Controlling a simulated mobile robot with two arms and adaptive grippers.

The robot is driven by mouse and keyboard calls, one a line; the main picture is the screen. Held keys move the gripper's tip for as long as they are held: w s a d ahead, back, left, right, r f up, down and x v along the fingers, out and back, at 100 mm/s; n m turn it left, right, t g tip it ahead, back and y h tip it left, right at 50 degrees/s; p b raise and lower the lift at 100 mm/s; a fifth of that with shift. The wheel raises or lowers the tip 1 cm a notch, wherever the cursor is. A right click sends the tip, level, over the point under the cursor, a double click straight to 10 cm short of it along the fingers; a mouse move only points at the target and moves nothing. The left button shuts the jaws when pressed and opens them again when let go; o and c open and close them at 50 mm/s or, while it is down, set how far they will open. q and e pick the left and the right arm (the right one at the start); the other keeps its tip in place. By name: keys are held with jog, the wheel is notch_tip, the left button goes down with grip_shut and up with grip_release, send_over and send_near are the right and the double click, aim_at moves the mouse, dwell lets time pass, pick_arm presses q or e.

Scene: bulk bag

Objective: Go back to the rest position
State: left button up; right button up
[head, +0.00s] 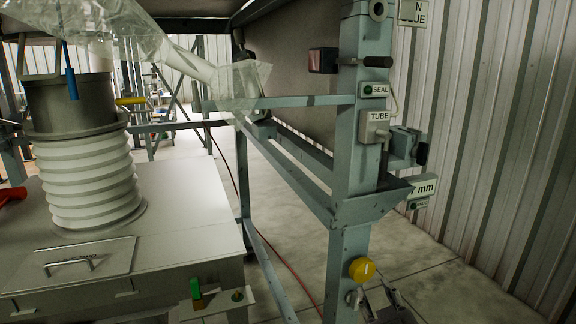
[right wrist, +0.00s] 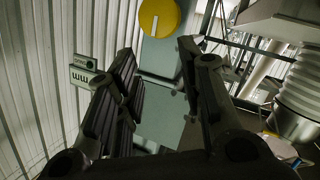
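My right gripper (head: 388,300) shows at the bottom edge of the head view, just below and to the right of the yellow knob (head: 362,269) on the grey post (head: 349,170). In the right wrist view my right gripper (right wrist: 165,62) has its two fingers apart with nothing between them. The yellow knob (right wrist: 160,18), with a white line on it, is beyond the fingertips and looks clear of them. My left gripper is in neither view.
A white bellows (head: 88,180) joins a dark collar to a grey box top (head: 190,200) on the left. Grey frame beams (head: 285,175) cross the middle. A corrugated wall (head: 490,130) stands at right. A red hose (head: 295,275) lies on the floor.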

jog(key=s+d+f+m+g, duration=0.2)
jog(key=s+f+g, duration=0.4)
jog(key=s+f, duration=0.8)
jog(key=s+f+g, duration=0.3)
jog(key=s+f, duration=0.1)
jog(key=s, duration=0.4)
jog(key=s+f+g, duration=0.3)
jog(key=s+f, duration=0.2)
jog(key=s, duration=0.3)
notch_tip(320, 180, down, 29)
jog(key=g+b, duration=0.1)
jog(key=b, duration=0.2)
jog(key=s+d+f+b, duration=0.1)
jog(key=s+f, duration=0.7)
jog(key=f, duration=0.1)
jog(key=s+d+f+g+b, duration=0.1)
jog(key=s+d+f, duration=0.1)
jog(key=s+f, duration=0.7)
jog(key=shift+s+d+g, duration=0.15)
jog(key=shift+d+g, duration=0.1)
jog(key=shift+g, duration=0.05)
